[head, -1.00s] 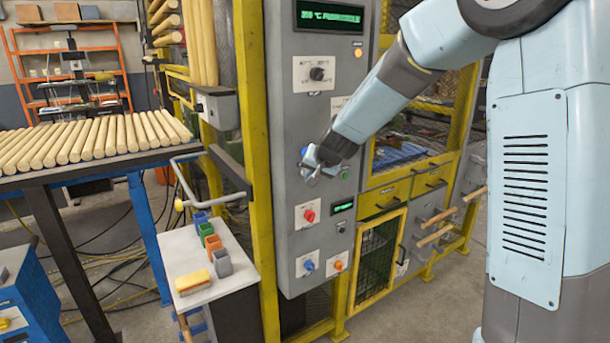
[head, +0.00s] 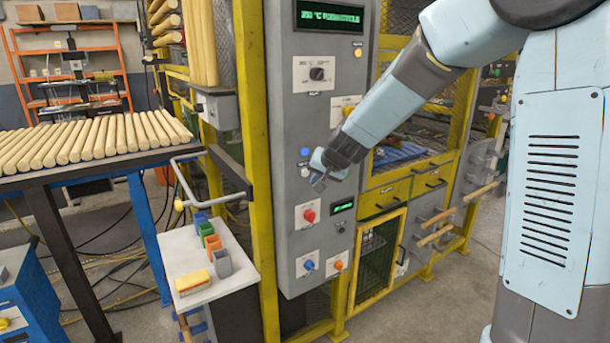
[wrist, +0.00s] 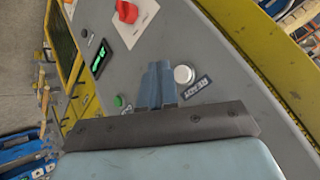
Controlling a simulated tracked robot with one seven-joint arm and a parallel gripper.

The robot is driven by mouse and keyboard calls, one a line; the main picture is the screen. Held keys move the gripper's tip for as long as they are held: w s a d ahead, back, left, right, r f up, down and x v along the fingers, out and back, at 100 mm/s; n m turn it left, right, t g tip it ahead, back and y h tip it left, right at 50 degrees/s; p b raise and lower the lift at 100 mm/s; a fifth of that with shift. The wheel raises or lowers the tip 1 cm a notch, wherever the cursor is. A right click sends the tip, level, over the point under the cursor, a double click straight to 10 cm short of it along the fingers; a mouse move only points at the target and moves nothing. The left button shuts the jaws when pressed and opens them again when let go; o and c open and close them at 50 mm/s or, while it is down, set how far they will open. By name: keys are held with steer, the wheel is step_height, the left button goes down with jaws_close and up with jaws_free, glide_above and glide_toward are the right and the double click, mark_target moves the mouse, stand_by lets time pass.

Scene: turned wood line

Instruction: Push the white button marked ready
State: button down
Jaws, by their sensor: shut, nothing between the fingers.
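The white button (wrist: 184,74) is round, in a metal ring on the grey panel, with a small dark label (wrist: 196,88) beside it that seems to read READY. In the head view the pale button (head: 305,172) shows just left of my gripper (head: 318,184). In the wrist view my gripper's shut fingers (wrist: 159,82) point at the panel just beside the button. They hold nothing. The button is not covered by the fingers. I cannot tell whether the fingertips touch the panel.
The grey panel (head: 285,120) also carries a blue button (head: 305,152), a red knob (head: 309,215), a small green display (head: 342,206) and lower blue (head: 309,265) and orange (head: 339,265) knobs. A green button (wrist: 118,101) lies near the fingers. A yellow frame post (head: 253,130) borders the panel.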

steer(key=shift+s+d, duration=0.5)
steer(key=shift+s, duration=0.25)
steer(key=shift+s+d, duration=0.5)
steer(key=shift+s, duration=0.2)
steer(key=s+d+r+h, duration=0.1)
steer(key=s+d+r, duration=0.2)
steer(key=s+d, duration=0.3)
steer(key=s+d+r+n+g+h, duration=0.1)
steer(key=s+d+r, duration=0.2)
steer(key=s+d, duration=0.4)
steer(key=s+d+r+g+h, duration=0.1)
steer(key=s+d, duration=0.5)
steer(key=s, duration=1.3)
step_height(320, 180, up, 2)
steer(key=shift+d+r+n+h, duration=0.25)
steer(key=shift+d+n+h, duration=0.15)
steer(key=shift+h, duration=0.2)
